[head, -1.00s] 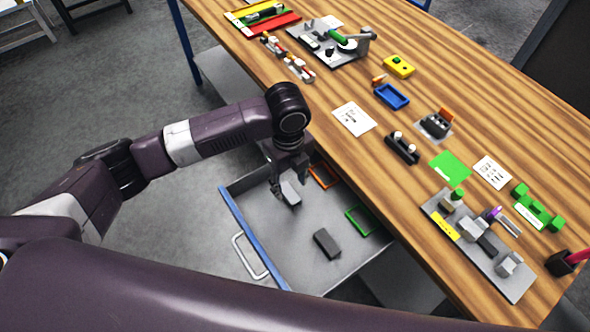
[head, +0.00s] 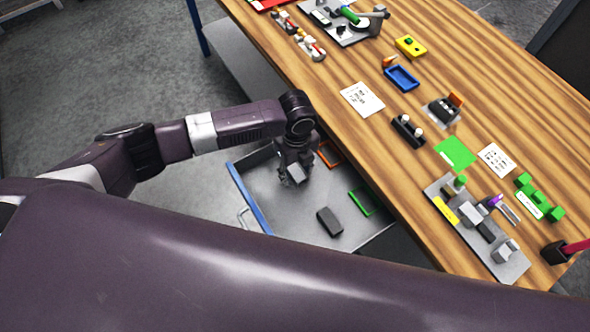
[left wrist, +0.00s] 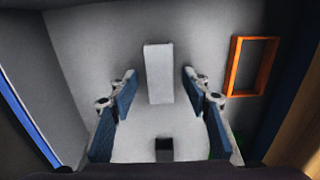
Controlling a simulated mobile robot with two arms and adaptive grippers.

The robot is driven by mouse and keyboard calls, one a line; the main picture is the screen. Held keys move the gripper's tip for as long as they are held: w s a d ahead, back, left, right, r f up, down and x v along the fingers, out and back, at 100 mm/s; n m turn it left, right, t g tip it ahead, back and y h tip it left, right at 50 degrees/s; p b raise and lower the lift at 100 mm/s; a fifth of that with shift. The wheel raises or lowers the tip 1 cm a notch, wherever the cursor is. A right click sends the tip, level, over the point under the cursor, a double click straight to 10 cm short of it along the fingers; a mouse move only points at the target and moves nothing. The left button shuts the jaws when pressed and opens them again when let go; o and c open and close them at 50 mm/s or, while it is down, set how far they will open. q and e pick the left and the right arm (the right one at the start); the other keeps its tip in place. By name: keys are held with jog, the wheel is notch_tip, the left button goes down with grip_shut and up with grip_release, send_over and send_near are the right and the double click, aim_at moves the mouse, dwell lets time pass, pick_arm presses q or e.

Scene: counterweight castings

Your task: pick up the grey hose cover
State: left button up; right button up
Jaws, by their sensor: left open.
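A light grey block, which looks like the grey hose cover (head: 297,174), lies in the open drawer (head: 272,210). My left gripper (head: 293,165) is right above it and partly hides it in the head view. In the left wrist view the light grey block (left wrist: 159,62) lies lengthwise between the two open blue-padded fingers of my left gripper (left wrist: 160,80). Clear gaps show on both sides of it. A darker grey block (head: 329,221) lies nearer in the drawer; a dark block (left wrist: 164,149) shows low in the wrist view. My right gripper is not in view.
An orange frame (head: 328,153) and a green frame (head: 361,201) lie on the drawer's table side. The drawer has a blue front edge (head: 248,198). The wooden table (head: 330,75) beside it holds several fixtures and cards. My own purple arm fills the foreground.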

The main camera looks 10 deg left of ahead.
pick_arm(q)
jog(key=c, duration=0.9)
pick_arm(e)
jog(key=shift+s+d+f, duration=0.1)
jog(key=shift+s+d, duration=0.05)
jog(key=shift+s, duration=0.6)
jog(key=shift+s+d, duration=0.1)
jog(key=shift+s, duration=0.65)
